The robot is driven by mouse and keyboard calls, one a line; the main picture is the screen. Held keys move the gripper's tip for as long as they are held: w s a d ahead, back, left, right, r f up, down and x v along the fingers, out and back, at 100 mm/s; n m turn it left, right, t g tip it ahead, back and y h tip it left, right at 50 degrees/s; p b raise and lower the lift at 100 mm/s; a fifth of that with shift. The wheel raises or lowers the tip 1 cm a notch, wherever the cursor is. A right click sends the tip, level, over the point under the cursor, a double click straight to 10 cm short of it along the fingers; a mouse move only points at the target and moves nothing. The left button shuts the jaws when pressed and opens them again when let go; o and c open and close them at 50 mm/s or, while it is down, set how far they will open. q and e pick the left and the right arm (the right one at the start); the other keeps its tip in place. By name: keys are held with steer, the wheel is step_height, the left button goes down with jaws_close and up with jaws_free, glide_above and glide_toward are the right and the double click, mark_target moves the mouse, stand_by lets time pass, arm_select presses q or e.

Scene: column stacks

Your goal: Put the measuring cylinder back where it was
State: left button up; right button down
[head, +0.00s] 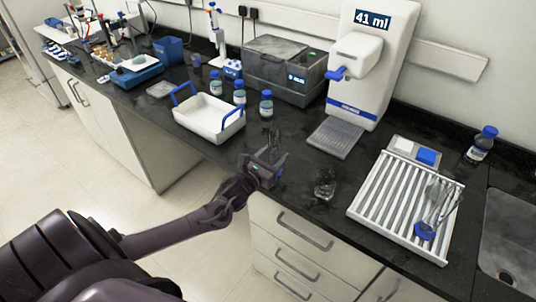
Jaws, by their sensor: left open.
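The measuring cylinder (431,220) appears to be the clear glass piece with a blue foot on the ribbed white rack (376,212) at the right; it looks to be lying down, with its blue foot toward the rack's front right. Other clear glass beside it makes its outline hard to read. My left gripper (269,152) is open over the counter's front part, in mid-picture, well to the left of the rack and apart from the cylinder. I see nothing clearly held in it. My right gripper is not in view.
A small glass vessel (325,185) stands between my left gripper and the rack. A dispenser (362,65) reading 41 ml stands behind, with a grey drip tray (336,138). A white tray with blue handles (208,118) and blue-capped bottles are left. A sink (512,235) is far right.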

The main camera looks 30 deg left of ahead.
arm_select(q)
steer(key=s+b, duration=0.2)
steer(key=s, duration=1)
steer(key=shift+a, duration=0.2)
steer(key=s+a+f+n+g+y, duration=0.1)
steer(key=s+a+f+n+g, duration=0.2)
steer(key=f+n, duration=0.5)
steer(key=s+a+f+n+g+y, duration=0.1)
steer(key=s+f+n+g+y, duration=0.25)
steer(key=f, duration=0.85)
steer(key=s+a+f+n+g+h, duration=0.1)
steer(key=s+a+f+n+g, duration=0.1)
steer(key=s+f+n, duration=0.65)
steer(key=s+d+f+n+g+h, duration=0.3)
steer(key=s+d+f+n+g, duration=0.5)
steer(key=s+d+f+n, duration=0.6)
steer(key=s+d+f, duration=0.4)
steer(key=s+f, duration=0.2)
steer(key=s, duration=0.2)
steer(key=shift+d, duration=0.2)
steer(key=shift+f+g, duration=0.1)
steer(key=shift+g, duration=0.15)
